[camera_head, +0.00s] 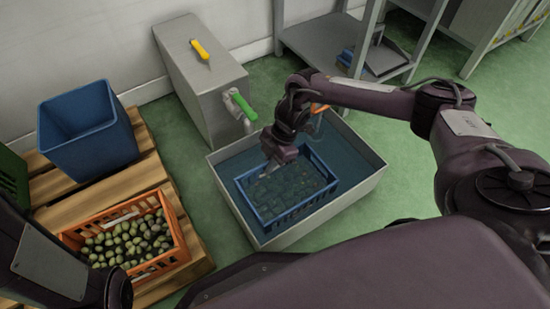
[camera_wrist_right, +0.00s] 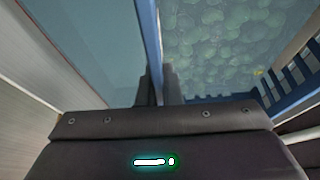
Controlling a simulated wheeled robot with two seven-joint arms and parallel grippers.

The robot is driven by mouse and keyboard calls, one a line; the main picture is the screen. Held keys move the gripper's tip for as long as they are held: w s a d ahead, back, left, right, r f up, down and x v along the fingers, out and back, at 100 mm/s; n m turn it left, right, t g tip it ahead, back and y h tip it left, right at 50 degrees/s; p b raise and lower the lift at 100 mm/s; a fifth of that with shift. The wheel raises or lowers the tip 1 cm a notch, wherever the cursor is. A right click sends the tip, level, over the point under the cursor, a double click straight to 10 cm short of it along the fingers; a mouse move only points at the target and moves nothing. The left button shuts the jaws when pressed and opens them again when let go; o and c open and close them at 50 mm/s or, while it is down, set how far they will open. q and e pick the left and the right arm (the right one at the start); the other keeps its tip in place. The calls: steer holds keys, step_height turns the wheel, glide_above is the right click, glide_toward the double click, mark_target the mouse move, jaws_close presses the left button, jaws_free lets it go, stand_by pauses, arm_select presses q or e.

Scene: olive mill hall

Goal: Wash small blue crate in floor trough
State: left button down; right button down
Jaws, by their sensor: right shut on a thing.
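The small blue crate (camera_head: 300,210) sits inside the grey floor trough (camera_head: 352,193), which holds bluish water. The crate looks level, with water and round greenish shapes inside it; I cannot tell what these are. My right gripper (camera_head: 268,167) is shut on the crate's rim at its far left side. In the right wrist view the crate's blue wall (camera_wrist_right: 148,35) runs up from between the fingers (camera_wrist_right: 158,85), with water on the left and the crate's inside on the right. My left arm shows at the lower left, but its gripper is not in view.
A grey cabinet (camera_head: 188,85) with a yellow-handled item (camera_head: 201,49) and a green-handled tap (camera_head: 242,104) stands behind the trough. On the left, a pallet (camera_head: 150,178) bears a blue bin (camera_head: 90,135) and an orange crate (camera_head: 165,262) of olives. A metal rack (camera_head: 330,38) stands behind.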

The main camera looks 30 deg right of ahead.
steer(key=shift+w+d, duration=0.2)
steer(key=shift+d, duration=2.3)
steer(key=shift+s+a+r+p, duration=0.15)
steer(key=shift+a+p, duration=0.65)
steer(key=shift+a, duration=0.4)
steer(key=shift+a+p, duration=0.55)
steer(key=shift+a, duration=0.75)
steer(key=shift+w+d, duration=0.2)
steer(key=shift+d, duration=2.3)
steer(key=shift+s+a+p, duration=0.15)
steer(key=shift+a+p, duration=0.45)
steer(key=shift+a, duration=0.7)
steer(key=shift+s+a+p, duration=0.1)
steer(key=shift+a+p, duration=0.35)
steer(key=shift+a, duration=0.75)
steer(key=shift+d, duration=1.25)
